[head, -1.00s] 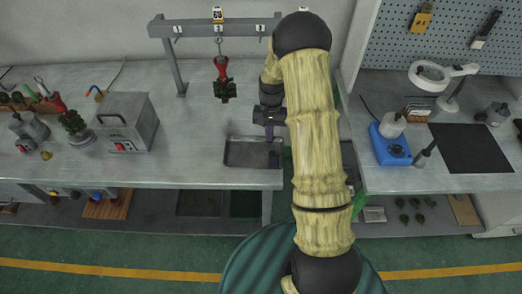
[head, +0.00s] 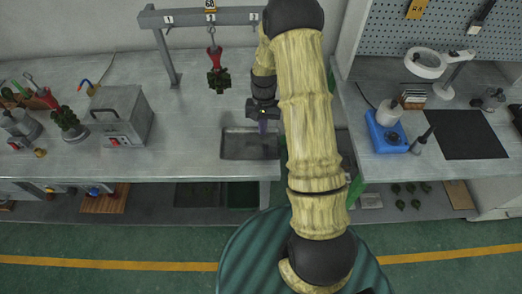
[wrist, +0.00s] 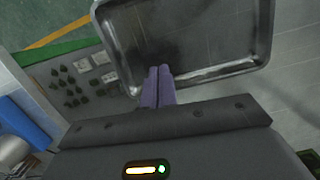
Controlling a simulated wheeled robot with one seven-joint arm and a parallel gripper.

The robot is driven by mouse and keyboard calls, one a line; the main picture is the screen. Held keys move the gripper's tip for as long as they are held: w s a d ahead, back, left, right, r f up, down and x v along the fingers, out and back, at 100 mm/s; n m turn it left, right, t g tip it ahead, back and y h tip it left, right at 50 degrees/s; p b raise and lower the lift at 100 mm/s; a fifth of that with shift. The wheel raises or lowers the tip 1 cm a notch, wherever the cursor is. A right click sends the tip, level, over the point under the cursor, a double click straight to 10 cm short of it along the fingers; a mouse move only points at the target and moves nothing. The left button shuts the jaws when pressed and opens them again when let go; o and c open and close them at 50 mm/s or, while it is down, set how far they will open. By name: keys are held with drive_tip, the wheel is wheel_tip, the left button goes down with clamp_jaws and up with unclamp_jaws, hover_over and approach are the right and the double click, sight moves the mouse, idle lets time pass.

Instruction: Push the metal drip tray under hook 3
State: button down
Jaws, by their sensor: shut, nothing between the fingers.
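The metal drip tray (head: 236,146) is a shallow grey rectangle lying on the bench near its front edge, right of and nearer than the hanging piece. A rail carries number labels; the middle hook (head: 211,32) bears a red piece with a dark green cluster (head: 218,80). My gripper (head: 263,127) points down at the tray's right part. In the wrist view its purple fingers (wrist: 158,73) are together and empty, overlapping the tray's near rim (wrist: 215,72). Whether they touch it I cannot tell.
A grey metal box (head: 122,115) stands on the left of the bench beside a small potted plant (head: 68,122). The rail's left post (head: 166,60) stands behind the tray, to the left. The bench between box and tray is clear. A blue device (head: 387,132) sits on the right bench.

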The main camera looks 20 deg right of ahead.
sight(261, 158)
drive_tip(key=s+a, duration=0.1)
drive_tip(key=s, duration=0.1)
drive_tip(key=s+a+p, duration=0.1)
drive_tip(key=s, duration=0.2)
drive_tip(key=s+a+p, duration=0.1)
drive_tip(key=s, duration=0.2)
drive_tip(key=shift+s+a+r, duration=0.1)
drive_tip(key=shift+s+a, duration=0.15)
drive_tip(key=shift+a, duration=0.05)
drive_tip(key=shift+f+p, duration=0.2)
drive_tip(key=shift+p, duration=0.2)
drive_tip(key=shift+f+b, duration=0.3)
drive_tip(key=shift+f, duration=0.45)
drive_tip(key=shift+s, duration=0.1)
